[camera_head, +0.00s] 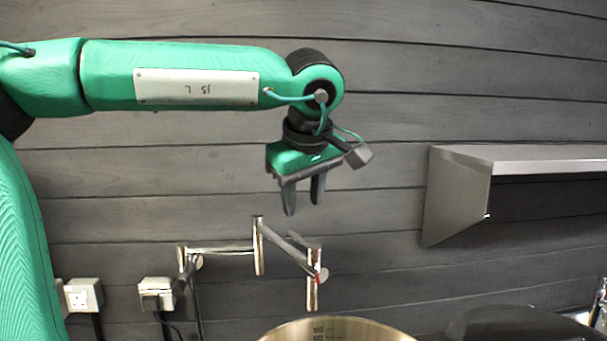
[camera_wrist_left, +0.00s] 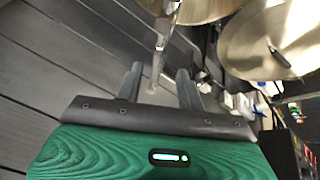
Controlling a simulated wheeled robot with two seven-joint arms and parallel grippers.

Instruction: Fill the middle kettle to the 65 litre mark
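A steel kettle (camera_head: 375,327) shows only its rim and upper inner wall at the bottom edge of the head view. Dark level marks are inside; the lower ones and the water level are out of view. A jointed chrome filler tap (camera_head: 258,246) reaches from the wall, its spout (camera_head: 312,293) hanging above the kettle's back rim. No stream shows. My left gripper (camera_head: 303,197) points down above the tap, open and empty, apart from it in the head view. In the left wrist view its fingers (camera_wrist_left: 159,86) are spread, with the tap (camera_wrist_left: 161,45) beyond them. My right gripper is not in view.
A steel shelf (camera_head: 455,200) juts from the dark plank wall at right. Sockets (camera_head: 83,297) sit low at left. A dark rounded thing (camera_head: 525,325) is at lower right. The left wrist view shows two round metal vessels, one nearer (camera_wrist_left: 205,8) and one at right (camera_wrist_left: 245,50).

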